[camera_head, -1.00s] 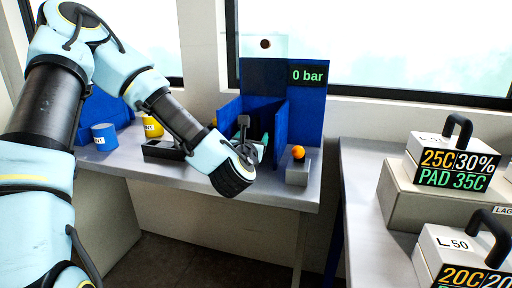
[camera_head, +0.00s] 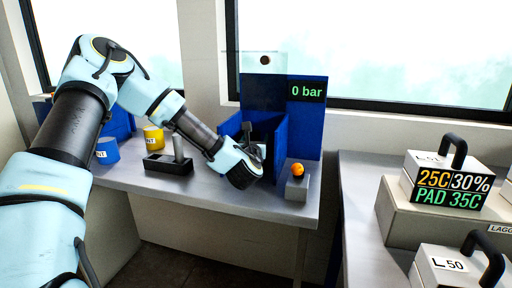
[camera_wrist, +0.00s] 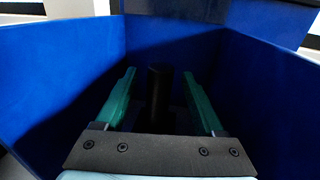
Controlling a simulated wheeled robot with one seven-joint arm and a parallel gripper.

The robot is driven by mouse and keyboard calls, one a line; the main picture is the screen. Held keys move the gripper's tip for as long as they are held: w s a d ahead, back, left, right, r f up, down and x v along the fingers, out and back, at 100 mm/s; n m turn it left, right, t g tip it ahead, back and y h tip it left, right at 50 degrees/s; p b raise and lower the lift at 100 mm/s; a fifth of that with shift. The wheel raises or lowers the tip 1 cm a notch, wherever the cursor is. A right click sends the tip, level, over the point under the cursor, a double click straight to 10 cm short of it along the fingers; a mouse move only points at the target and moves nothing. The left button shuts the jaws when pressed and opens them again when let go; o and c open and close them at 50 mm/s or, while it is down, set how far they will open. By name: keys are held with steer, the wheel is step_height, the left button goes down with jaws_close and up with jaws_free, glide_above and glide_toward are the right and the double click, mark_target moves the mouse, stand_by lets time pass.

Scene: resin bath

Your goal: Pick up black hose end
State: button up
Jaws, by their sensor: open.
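The black hose end (camera_wrist: 158,92) shows in the wrist view as a dark upright cylinder inside the blue bin (camera_wrist: 60,70). My gripper (camera_wrist: 162,85) is open, with one green finger on each side of the hose end and a visible gap on both sides. The hose end's lower part is in dark shadow. In the head view my gripper (camera_head: 258,150) reaches into the blue bin (camera_head: 282,135), and the wrist hides most of the bin's inside. I cannot make out the hose end there.
An orange ball on a grey block (camera_head: 297,188) stands right of the bin. A "0 bar" display (camera_head: 307,92) is behind.

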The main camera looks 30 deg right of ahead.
steer(key=shift+w+d, duration=0.15)
steer(key=shift+w, duration=0.05)
jaws_close()
stand_by(0.5)
